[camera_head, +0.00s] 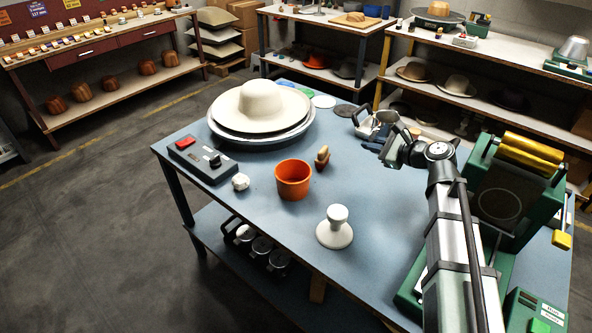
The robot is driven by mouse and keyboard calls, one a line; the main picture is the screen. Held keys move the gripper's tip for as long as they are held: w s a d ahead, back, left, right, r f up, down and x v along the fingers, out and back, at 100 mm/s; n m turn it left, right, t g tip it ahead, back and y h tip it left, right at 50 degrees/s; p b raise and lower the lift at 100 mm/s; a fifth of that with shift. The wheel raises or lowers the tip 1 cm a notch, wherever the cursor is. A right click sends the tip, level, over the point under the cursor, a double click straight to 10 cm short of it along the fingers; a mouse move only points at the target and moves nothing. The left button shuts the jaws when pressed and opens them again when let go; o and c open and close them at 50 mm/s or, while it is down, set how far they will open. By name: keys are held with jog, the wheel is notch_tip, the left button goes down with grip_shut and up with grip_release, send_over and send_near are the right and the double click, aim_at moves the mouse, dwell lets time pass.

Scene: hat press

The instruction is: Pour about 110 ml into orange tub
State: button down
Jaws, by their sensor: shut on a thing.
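The orange tub (293,186) stands upright on the blue-grey table, left of the middle of the table. I see only part of its inside, and cannot tell what it holds. My gripper (377,142) is to the right of the tub and farther back, over the table's far right part. It is shut on a small metal jug (385,117), partly hidden behind the gripper. The jug is apart from the tub. I cannot see the level of liquid in it, or whether it touches the table.
A cream hat (261,105) lies in a wide pan (221,133) behind the tub. A small brush (322,157) and a white knob-topped stand (335,232) are near the tub. A control box (202,160) is left. A green roller machine (500,195) stands right.

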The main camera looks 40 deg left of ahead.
jog(key=s+a, duration=0.6)
jog(key=s, duration=0.5)
jog(key=s+a, duration=0.7)
jog(key=s, duration=0.5)
jog(key=s+a, duration=0.6)
jog(key=s, duration=0.5)
notch_tip(320, 180, down, 13)
jog(key=shift+a, duration=0.25)
jog(key=w+r+m+g, duration=0.5)
jog(key=w+r+m, duration=0.2)
jog(key=r, duration=0.4)
jog(key=shift+w+d+r+m+y, duration=0.15)
jog(key=shift+d+m+y, duration=0.15)
jog(key=shift+m, duration=0.1)
jog(key=shift+w+r+m+g+b, duration=0.45)
jog(key=shift+w+r+m, duration=0.25)
jog(key=shift+r+m, duration=0.25)
